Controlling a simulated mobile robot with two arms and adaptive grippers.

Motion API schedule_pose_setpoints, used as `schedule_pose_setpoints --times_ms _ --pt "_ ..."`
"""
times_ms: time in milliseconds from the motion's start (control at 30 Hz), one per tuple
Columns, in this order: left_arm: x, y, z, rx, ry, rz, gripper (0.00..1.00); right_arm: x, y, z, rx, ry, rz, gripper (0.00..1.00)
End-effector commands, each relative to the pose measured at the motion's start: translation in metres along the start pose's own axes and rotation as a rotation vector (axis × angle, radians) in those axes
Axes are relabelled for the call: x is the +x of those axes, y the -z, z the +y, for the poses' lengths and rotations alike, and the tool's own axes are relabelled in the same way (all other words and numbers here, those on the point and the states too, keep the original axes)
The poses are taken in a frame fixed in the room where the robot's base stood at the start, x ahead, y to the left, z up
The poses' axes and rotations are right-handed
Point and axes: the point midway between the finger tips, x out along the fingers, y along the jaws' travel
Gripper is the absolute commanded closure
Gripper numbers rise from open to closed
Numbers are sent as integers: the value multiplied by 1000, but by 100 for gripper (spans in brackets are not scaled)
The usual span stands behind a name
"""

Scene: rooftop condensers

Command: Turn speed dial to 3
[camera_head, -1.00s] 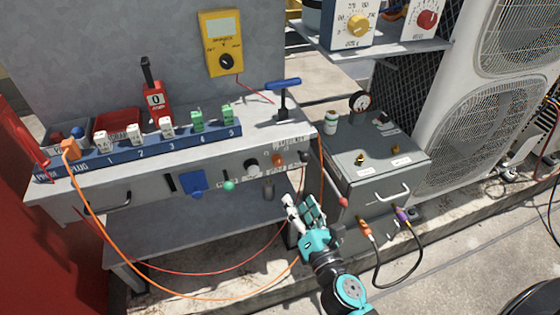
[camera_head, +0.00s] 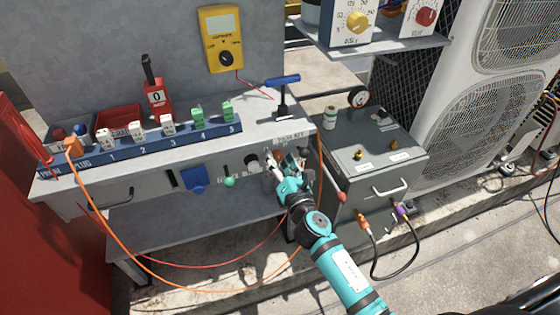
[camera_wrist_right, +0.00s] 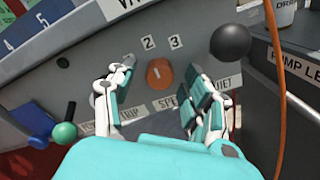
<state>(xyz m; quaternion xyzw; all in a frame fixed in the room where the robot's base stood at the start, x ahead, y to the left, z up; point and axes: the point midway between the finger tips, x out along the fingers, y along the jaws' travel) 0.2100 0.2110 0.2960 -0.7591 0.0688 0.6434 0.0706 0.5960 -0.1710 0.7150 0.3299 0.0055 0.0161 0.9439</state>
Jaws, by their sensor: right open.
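The speed dial is an orange round knob (camera_wrist_right: 160,73) on the grey front panel of the bench. In the right wrist view it sits between my open right gripper's fingers (camera_wrist_right: 163,95), a little beyond their tips, and I see no clear contact. The numbers 2 and 3 (camera_wrist_right: 175,42) are printed above it, and part of a "SPE..." label (camera_wrist_right: 168,103) shows below. My left gripper does not show.
A black ball knob (camera_wrist_right: 231,42) sticks out right of the dial. A green knob (camera_wrist_right: 65,131) and a blue part (camera_wrist_right: 30,118) are at left. An orange cable (camera_wrist_right: 274,80) hangs at right. The grey case (camera_head: 372,160) stands beside the bench.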

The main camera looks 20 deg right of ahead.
Motion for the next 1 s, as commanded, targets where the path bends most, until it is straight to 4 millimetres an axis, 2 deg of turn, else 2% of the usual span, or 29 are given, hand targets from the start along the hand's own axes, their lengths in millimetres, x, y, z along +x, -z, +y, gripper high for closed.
schedule_pose_setpoints --times_ms 67,467,767,1000 --pt "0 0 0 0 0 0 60 0 0 0 0 0 0 49" --pt "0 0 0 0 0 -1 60 0 0 0 0 1 0 100" --pt "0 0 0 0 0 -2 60 -1 0 0 35 1 0 100" --pt "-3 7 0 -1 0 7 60 -1 1 -1 171 1 0 100"
